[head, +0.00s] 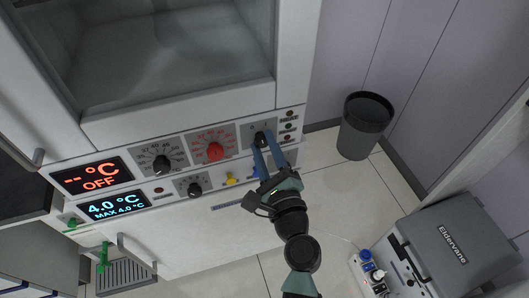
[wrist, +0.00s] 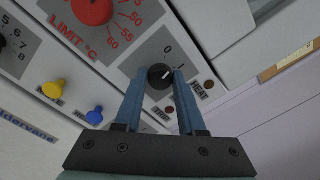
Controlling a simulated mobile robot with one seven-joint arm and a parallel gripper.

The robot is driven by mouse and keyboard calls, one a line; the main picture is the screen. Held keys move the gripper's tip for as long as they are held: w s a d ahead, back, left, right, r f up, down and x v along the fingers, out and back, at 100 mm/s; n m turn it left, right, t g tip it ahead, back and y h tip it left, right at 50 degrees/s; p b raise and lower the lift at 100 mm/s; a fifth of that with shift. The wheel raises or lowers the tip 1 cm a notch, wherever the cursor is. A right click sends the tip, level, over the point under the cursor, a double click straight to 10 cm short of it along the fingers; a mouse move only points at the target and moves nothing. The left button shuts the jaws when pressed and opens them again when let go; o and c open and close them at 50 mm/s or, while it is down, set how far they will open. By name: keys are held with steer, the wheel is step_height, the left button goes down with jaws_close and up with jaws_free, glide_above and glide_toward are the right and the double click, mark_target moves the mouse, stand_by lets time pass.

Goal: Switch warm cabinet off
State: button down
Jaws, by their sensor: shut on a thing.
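The warm cabinet (head: 200,95) has a front panel with a red display (head: 98,177) reading "-- °C OFF". At the panel's right end is a small black rotary switch (head: 260,137) on a grey plate, marked 0 and I. My gripper (head: 265,143) reaches up to it from below. In the wrist view the black switch (wrist: 159,76) sits between the tips of my two blue fingers (wrist: 159,86), which are shut on it. A light pointer line shows on its face, slanting to the upper right. The fingers cover its sides.
A black dial (head: 161,164), a red limit dial (head: 214,151), a lower black knob (head: 194,189) and yellow button (head: 230,179) are left of my gripper. A blue display (head: 114,204) reads 4.0 °C. A bin (head: 366,125) and grey case (head: 455,250) stand right.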

steer(key=shift+f+n+b, duration=0.1)
steer(key=shift+n+b, duration=1.05)
steer(key=shift+n, duration=0.65)
steer(key=c, duration=0.5)
jaws_free()
steer(key=b+v, duration=0.1)
steer(key=v, duration=1.2)
steer(key=shift+d+b, duration=0.15)
steer(key=shift+b, duration=0.15)
steer(key=shift+w+n, duration=0.1)
steer(key=shift+n, duration=0.2)
